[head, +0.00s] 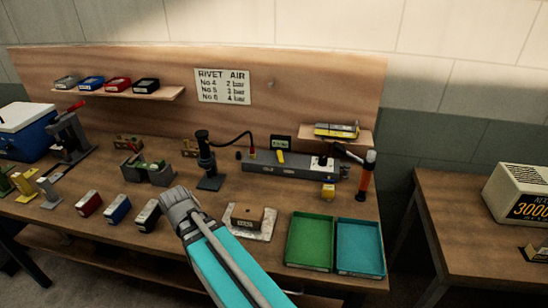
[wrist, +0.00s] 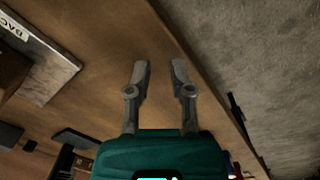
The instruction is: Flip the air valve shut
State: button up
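A long grey air unit (head: 305,170) lies along the back of the bench in the head view. A small yellow lever (head: 281,157) stands up at its left part, apparently the air valve handle, tilted rather than flat. A small dark display (head: 281,142) is behind it, and a black hose (head: 232,138) runs from its left end to a black upright tool. My gripper (head: 177,197) is over the bench's front part, left of and well short of the lever. In the wrist view my gripper (wrist: 160,68) has its two fingers apart with nothing between them. The valve is not recognisable there.
A grey plate with a brown block (head: 248,215) sits right of my gripper. Green (head: 310,242) and teal (head: 360,246) trays are at the front right. Several small boxes (head: 118,208) are left of my gripper.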

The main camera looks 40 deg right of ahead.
jog(key=w+d+r+n+h+p, duration=0.1)
jog(key=w+d, duration=0.2)
jog(key=d, duration=0.2)
jog(key=w+d+r+n+g+h+p, duration=0.1)
jog(key=w+d+r+n, duration=0.1)
jog(key=d, duration=0.3)
jog(key=w+d+r+n+h+p, duration=0.1)
jog(key=w+d+r+n, duration=0.1)
jog(key=w+d, duration=0.2)
jog(key=shift+w+d+g+h, duration=0.15)
jog(key=shift+w+d, duration=0.05)
jog(key=shift+d, duration=0.35)
jog(key=shift+w+d+g+h, duration=0.15)
jog(key=shift+d, duration=0.35)
grip_shut()
jog(key=w+d+r+n+g+h+p, duration=0.1)
jog(key=w+d+r+n+p, duration=0.1)
jog(key=d, duration=0.8)
jog(key=w+d+r+n+g+h+p, duration=0.1)
jog(key=w+d+r+n+g+h, duration=0.1)
jog(key=d, duration=0.8)
jog(key=shift+w+r+n+p, duration=0.4)
jog(key=shift+w+r+n, duration=0.3)
jog(key=shift+w+r, duration=0.8)
jog(key=shift+s+d+r, duration=0.1)
jog(key=shift+s+r, duration=0.15)
